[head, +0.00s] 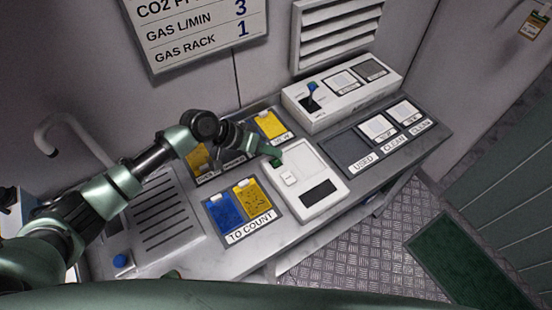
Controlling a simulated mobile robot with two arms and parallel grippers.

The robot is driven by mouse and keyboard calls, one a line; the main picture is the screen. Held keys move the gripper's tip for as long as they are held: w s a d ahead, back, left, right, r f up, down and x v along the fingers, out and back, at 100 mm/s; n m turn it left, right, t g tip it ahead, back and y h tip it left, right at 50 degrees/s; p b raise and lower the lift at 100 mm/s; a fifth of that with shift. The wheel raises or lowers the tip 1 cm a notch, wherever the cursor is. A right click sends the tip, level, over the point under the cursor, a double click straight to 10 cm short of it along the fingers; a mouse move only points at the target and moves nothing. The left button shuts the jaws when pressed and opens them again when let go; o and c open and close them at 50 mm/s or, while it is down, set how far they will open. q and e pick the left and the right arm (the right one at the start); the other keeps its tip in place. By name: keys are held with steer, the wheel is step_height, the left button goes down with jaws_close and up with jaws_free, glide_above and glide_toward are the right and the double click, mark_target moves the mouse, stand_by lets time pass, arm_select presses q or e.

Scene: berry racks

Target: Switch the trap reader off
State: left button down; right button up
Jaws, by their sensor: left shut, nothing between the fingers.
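A flat white device (333,183), which looks like the trap reader, lies in the middle of the counter. It has a dark display (318,193), a pale panel and a small white square piece (289,178). My left gripper (276,161) is shut and empty at the device's back left edge; I cannot tell whether it touches it. A white box (345,102) behind has a lever with a blue tip (312,86), tilted slightly. Which control switches the reader cannot be read from here. My right gripper is out of view.
A "TO COUNT" tray (274,220) with blue and yellow cards is at the front. A yellow card (269,124) lies behind my gripper. Trays marked "USED" and "CLEAN" (365,169) are at the right. A blue button (121,261) is at the left.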

mark_target(273, 163)
arm_select(q)
step_height(273, 163, up, 4)
steer(key=p, duration=0.3)
steer(key=shift+r, duration=0.1)
stand_by(0.4)
